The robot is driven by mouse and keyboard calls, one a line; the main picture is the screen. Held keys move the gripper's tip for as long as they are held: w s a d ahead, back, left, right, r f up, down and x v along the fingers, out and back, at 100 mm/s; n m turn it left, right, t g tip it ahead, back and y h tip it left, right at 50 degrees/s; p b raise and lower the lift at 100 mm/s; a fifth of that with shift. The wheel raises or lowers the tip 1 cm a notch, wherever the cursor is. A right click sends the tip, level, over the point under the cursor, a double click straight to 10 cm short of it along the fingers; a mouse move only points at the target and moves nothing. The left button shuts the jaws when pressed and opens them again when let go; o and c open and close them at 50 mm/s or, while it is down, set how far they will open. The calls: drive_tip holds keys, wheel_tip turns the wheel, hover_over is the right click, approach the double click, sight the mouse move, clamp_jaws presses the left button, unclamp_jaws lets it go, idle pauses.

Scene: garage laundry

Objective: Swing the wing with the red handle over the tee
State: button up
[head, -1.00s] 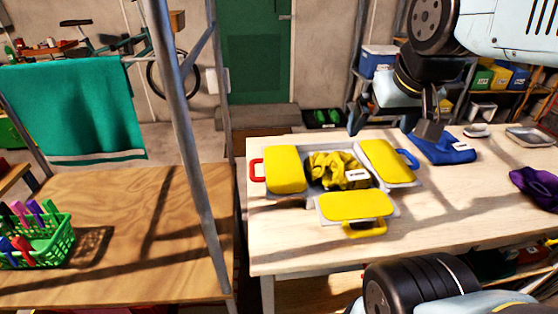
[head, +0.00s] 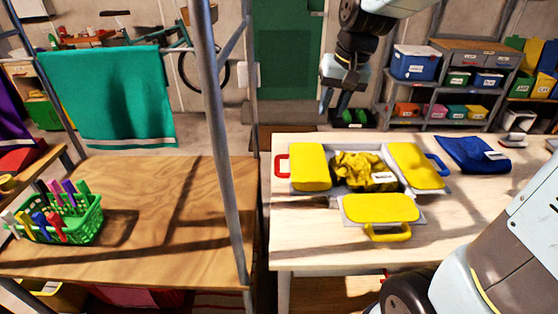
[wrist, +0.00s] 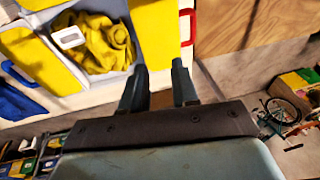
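The folding board lies on the pale table. Its wing with the red handle (head: 281,166) is a yellow panel (head: 310,167) lying flat at the left. A crumpled yellow tee (head: 352,168) with a white label lies on the grey middle panel. The wing with the blue handle (head: 415,165) lies flat at the right, and the wing with the yellow handle (head: 381,208) lies flat at the front. My gripper (head: 335,103) is raised beyond the table's back edge, apart from the board. In the wrist view its fingers (wrist: 159,88) are apart and empty, with the red handle (wrist: 187,27) beyond them.
A folded blue cloth (head: 468,155) lies right of the board. A wooden table (head: 150,220) with a green basket of pegs (head: 65,222) stands left, behind a grey metal post (head: 215,130). The pale table (head: 310,240) is clear at its front left.

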drive_tip(key=g, duration=0.2)
approach(278, 164)
drive_tip(key=shift+y, duration=0.3)
drive_tip(key=x, duration=0.8)
drive_tip(key=shift+d+f, duration=0.2)
drive_tip(key=shift+f, duration=0.15)
clamp_jaws()
